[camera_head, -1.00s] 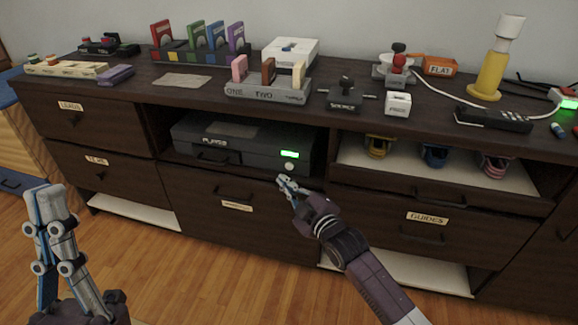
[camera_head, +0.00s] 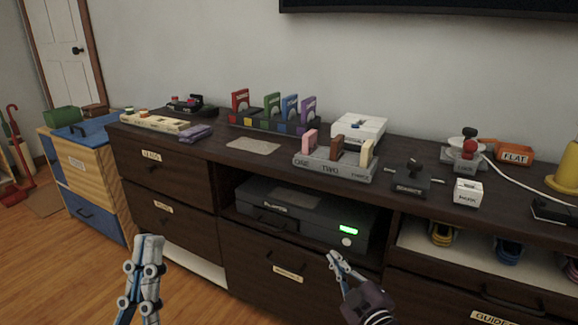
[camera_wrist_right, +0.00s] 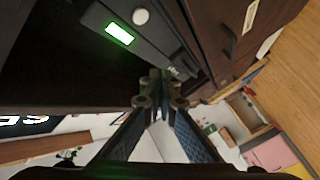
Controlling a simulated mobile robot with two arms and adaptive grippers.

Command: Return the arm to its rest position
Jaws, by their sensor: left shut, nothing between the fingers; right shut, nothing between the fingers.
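My right gripper (camera_head: 337,263) is shut and empty, in front of the dark cabinet's (camera_head: 240,290) middle, just below the grey player box (camera_head: 290,217) with the green lit display. It does not visibly hold anything. In the right wrist view its fingers (camera_wrist_right: 160,78) meet at the tips, and the player's green display (camera_wrist_right: 119,33) and round white button show close by. My left gripper (camera_head: 149,245) is shut and empty, pointing up in front of the cabinet's left drawers.
The cabinet top holds a slotted block (camera_head: 335,168) with coloured pieces, a row of coloured cases (camera_head: 272,112), a white box (camera_head: 358,128) and an orange box (camera_head: 515,156). A blue and wood chest (camera_head: 95,165) stands at left. Open floor (camera_head: 60,265) lies at lower left.

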